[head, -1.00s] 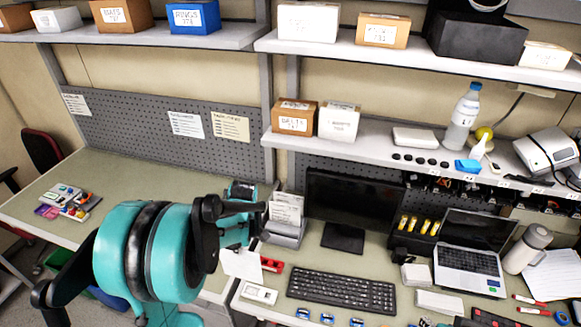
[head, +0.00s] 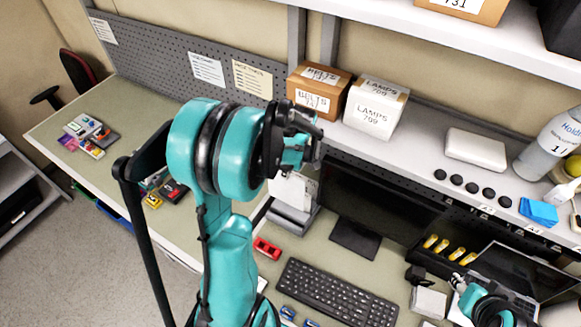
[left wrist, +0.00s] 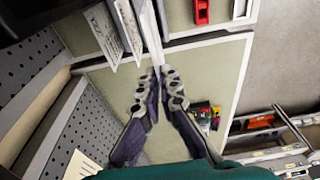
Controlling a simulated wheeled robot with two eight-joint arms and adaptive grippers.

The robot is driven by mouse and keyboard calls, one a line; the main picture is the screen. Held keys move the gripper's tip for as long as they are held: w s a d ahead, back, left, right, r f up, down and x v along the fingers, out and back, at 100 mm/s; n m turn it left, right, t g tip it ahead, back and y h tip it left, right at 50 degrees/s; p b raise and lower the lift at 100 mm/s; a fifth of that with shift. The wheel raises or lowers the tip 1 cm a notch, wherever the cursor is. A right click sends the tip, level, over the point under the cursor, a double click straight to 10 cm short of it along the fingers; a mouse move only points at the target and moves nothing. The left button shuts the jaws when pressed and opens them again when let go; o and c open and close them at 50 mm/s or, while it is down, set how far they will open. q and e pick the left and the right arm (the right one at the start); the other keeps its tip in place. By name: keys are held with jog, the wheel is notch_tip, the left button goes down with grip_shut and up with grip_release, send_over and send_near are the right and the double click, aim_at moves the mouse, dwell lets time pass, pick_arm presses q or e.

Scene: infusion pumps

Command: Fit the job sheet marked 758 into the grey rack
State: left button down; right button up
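The grey rack (head: 292,218) stands on the desk left of the monitor, partly hidden by my left arm. White paper (head: 290,188) shows at its top; I cannot tell there which sheet is racked and which is held. My left gripper (head: 303,160) is above the rack. In the left wrist view its fingers (left wrist: 157,88) are closed together on a thin white sheet (left wrist: 151,35), seen nearly edge-on. Its number is not readable. Upright sheets (left wrist: 103,33) stand just left of it. My right arm (head: 490,305) shows at the lower right; its fingers are not clear.
A black monitor (head: 385,205) stands right of the rack, with a keyboard (head: 325,290) in front. A red object (head: 266,248) lies near the rack. A shelf with a belts box (head: 318,88) and a lamps box (head: 375,107) hangs above and behind.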

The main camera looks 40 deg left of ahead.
aim_at(292, 184)
pick_arm(q)
notch_tip(292, 184, down, 7)
jog(key=b, duration=0.4)
jog(key=shift+r, duration=0.2)
notch_tip(292, 184, down, 10)
jog(key=b, duration=0.9)
jog(key=shift+b, duration=0.3)
jog(key=shift+f+b, duration=0.2)
jog(key=shift+b, duration=0.15)
dwell(0.5)
jog(key=c, duration=1.6)
grip_release()
jog(key=shift+c, duration=0.2)
jog(key=r, duration=0.4)
jog(key=d+r, duration=0.1)
jog(key=r, duration=0.3)
jog(key=d+r, duration=0.1)
jog(key=r, duration=0.2)
jog(key=shift+d+r, duration=0.1)
jog(key=shift+r, duration=0.3)
